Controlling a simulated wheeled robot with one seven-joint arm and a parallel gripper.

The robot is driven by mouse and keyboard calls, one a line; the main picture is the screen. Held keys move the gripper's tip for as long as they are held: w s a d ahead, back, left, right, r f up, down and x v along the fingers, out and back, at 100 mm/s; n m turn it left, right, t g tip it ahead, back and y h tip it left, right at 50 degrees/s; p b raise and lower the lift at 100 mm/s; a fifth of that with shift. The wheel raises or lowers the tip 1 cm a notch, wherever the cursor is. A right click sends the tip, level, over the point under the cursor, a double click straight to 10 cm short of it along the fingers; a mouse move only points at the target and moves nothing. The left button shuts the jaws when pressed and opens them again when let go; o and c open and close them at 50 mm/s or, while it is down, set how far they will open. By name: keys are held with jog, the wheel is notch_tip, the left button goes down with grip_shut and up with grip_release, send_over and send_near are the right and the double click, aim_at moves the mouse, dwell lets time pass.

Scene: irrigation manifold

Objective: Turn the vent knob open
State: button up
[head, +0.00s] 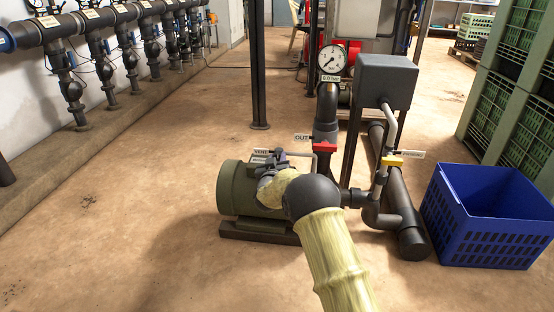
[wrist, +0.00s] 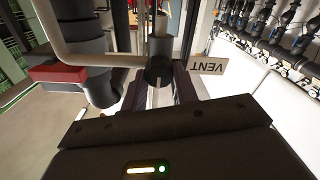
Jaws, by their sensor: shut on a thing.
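The VENT tag (head: 262,152) stands by the top of the green pump (head: 238,188) in the head view. It also shows upside down in the wrist view (wrist: 207,66). The vent knob (wrist: 160,70) is a small dark cylinder on an upright stub, left of the tag in the wrist view. My gripper (head: 272,159) is over the pump beside the VENT tag, shut on the knob. In the wrist view its fingers (wrist: 162,95) reach up to the knob from both sides. My arm and gripper hide the knob in the head view.
A red valve handle (head: 324,147) at the OUT tag (head: 302,138) and a pipe stand close right of my gripper. A yellow handle (head: 392,161), pressure gauge (head: 332,58) and grey box (head: 387,80) are further right. A blue crate (head: 490,215) stands right. Floor left is clear.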

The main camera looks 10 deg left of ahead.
jog(key=m+p, duration=0.2)
jog(key=m, duration=0.2)
jog(key=shift+d+m, duration=0.1)
jog(key=shift+m, duration=0.2)
jog(key=m+p, duration=0.1)
jog(key=m, duration=0.3)
jog(key=shift+d+m, duration=0.1)
jog(key=shift+m, duration=0.2)
jog(key=m, duration=0.4)
jog(key=shift+f, duration=0.15)
jog(key=shift+f+m, duration=0.1)
jog(key=shift+m, duration=2.1)
jog(key=o, duration=1)
jog(key=shift+c, duration=0.2)
